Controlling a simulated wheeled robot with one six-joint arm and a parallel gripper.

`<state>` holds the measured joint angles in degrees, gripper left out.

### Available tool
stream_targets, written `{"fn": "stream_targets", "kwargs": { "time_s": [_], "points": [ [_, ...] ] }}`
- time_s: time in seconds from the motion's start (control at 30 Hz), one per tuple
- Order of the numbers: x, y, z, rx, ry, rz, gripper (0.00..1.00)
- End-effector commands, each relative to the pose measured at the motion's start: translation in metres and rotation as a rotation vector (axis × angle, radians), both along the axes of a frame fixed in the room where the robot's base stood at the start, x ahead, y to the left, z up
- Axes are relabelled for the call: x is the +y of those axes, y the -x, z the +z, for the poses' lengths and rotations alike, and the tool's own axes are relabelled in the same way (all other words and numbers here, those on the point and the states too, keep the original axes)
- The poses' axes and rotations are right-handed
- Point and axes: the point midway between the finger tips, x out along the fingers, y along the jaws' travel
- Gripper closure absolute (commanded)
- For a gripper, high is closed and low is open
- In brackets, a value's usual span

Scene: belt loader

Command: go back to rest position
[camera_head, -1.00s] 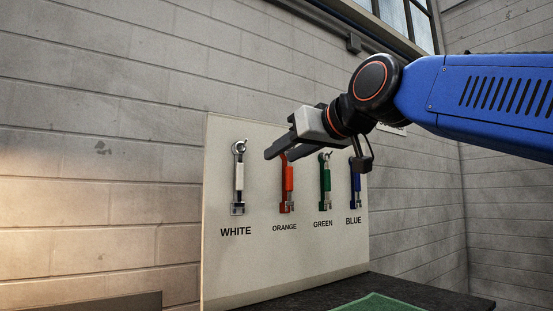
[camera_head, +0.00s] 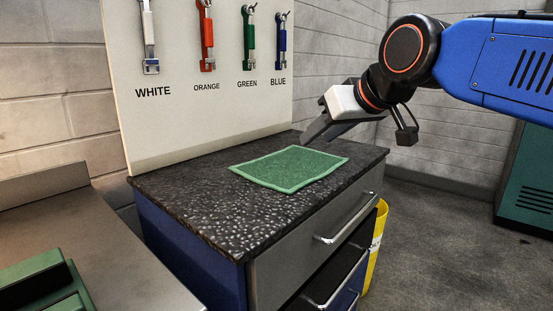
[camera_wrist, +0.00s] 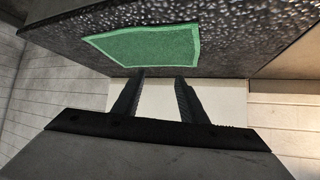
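My gripper (camera_head: 318,131) is at the right in the head view, at the end of my blue arm, raised above the back right part of the dark cabinet top (camera_head: 215,205). In the wrist view my gripper (camera_wrist: 160,75) shows two dark fingers apart with nothing between them. It is open and empty. Beyond the fingertips is a green mat (camera_head: 290,168), which lies flat on the cabinet top; the mat also shows in the wrist view (camera_wrist: 145,47).
A board (camera_head: 200,110) behind the cabinet holds white (camera_head: 148,35), orange (camera_head: 206,35), green (camera_head: 249,38) and blue (camera_head: 281,40) tools above labels. A drawer below stands partly open. A yellow bin (camera_head: 377,245) is beside the cabinet. A grey surface (camera_head: 120,265) is at the left.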

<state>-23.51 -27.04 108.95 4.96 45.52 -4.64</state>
Motion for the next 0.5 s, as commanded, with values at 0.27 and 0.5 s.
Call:
{"fn": "stream_targets", "kwargs": {
  "time_s": [0.27,0.5],
  "points": [
    [-0.098,0.057,-0.133,0.188,0.076,-0.187,0.61],
    [-0.161,0.126,-0.244,0.355,0.119,-0.339,0.61]
  ]
}}
